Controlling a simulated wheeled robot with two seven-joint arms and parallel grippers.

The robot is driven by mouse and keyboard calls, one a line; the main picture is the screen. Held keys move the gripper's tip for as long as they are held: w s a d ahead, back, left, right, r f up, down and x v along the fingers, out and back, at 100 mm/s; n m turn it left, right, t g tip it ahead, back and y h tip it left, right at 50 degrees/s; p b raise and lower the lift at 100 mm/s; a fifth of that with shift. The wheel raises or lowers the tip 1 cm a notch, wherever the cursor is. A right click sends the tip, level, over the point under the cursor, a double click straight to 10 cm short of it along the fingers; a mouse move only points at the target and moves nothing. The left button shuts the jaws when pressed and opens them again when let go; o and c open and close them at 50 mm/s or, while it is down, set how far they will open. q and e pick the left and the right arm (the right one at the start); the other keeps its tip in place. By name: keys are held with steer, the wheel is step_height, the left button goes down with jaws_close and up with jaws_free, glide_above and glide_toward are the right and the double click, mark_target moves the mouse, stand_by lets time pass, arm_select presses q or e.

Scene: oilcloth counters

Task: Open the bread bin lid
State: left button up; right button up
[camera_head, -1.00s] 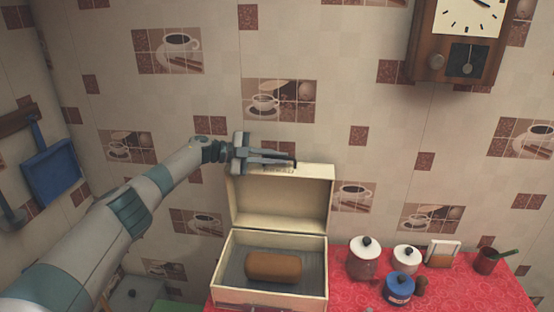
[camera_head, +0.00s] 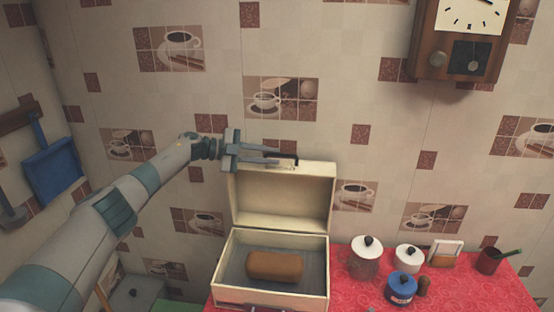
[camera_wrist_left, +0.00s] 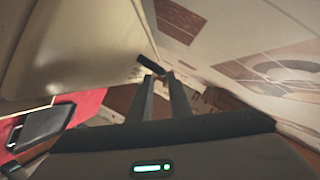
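The bread bin (camera_head: 222,273) stands on the counter with its cream lid (camera_head: 283,200) raised upright against the tiled wall side. A brown loaf (camera_head: 275,267) lies inside. My left gripper (camera_head: 294,158) is at the top edge of the lid, coming from the left, beside the dark lid handle (camera_head: 296,157). In the left wrist view, its two fingers (camera_wrist_left: 162,78) stand a little apart, with the dark handle (camera_wrist_left: 149,65) at their tips. I see nothing gripped between them. My right gripper is not in view.
A red patterned oilcloth (camera_head: 350,294) covers the counter. Right of the bin stand a white-lidded pot (camera_head: 365,262), a smaller white-lidded pot (camera_head: 408,259), a blue pot (camera_head: 401,289) and a dark red cup (camera_head: 489,262). A clock (camera_head: 462,40) hangs above right.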

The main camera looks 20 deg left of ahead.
arm_select(q)
steer(key=b+v, duration=0.4)
steer(key=v, duration=1)
steer(key=shift+b, duration=0.3)
steer(key=shift+a+r, duration=0.1)
